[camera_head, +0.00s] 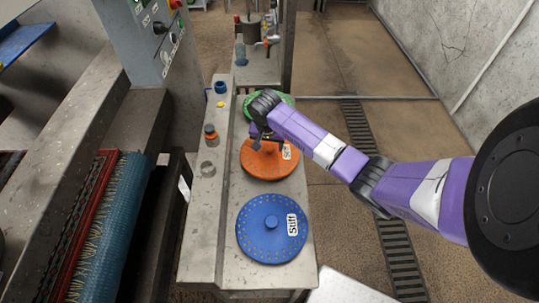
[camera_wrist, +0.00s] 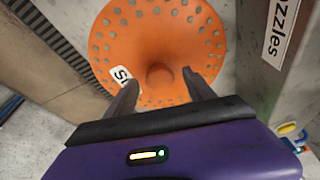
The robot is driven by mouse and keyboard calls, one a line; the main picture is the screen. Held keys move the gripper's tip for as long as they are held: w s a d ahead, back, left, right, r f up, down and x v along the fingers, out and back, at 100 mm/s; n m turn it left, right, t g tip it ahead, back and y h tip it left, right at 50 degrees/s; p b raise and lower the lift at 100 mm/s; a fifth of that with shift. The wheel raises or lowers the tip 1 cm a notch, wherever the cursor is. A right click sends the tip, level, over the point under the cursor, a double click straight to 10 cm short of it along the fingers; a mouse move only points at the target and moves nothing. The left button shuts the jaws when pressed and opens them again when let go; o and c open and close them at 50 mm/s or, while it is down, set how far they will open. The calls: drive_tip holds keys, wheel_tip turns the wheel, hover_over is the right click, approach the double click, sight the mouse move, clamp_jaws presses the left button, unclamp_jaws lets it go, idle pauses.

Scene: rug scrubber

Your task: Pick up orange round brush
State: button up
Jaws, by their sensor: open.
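The orange round brush (camera_head: 273,164) lies flat on the grey bench in the head view, between a blue round brush and a green one. It has a ring of small holes, a central knob and a white label. In the wrist view the orange brush (camera_wrist: 160,30) fills the upper middle, and its knob (camera_wrist: 161,77) shows just beyond and between my fingertips. My gripper (camera_wrist: 160,82) is open and empty, its two fingers apart over the brush's near side. In the head view my gripper (camera_head: 262,142) is over the brush and hides part of it.
The blue round brush (camera_head: 271,229) lies nearer on the bench (camera_head: 207,246); the green one (camera_head: 281,103) lies farther, partly behind my arm. A control box (camera_head: 150,45) rises at upper left.

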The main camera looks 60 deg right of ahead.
clamp_jaws()
drive_tip(key=shift+r, duration=0.2)
idle(0.3)
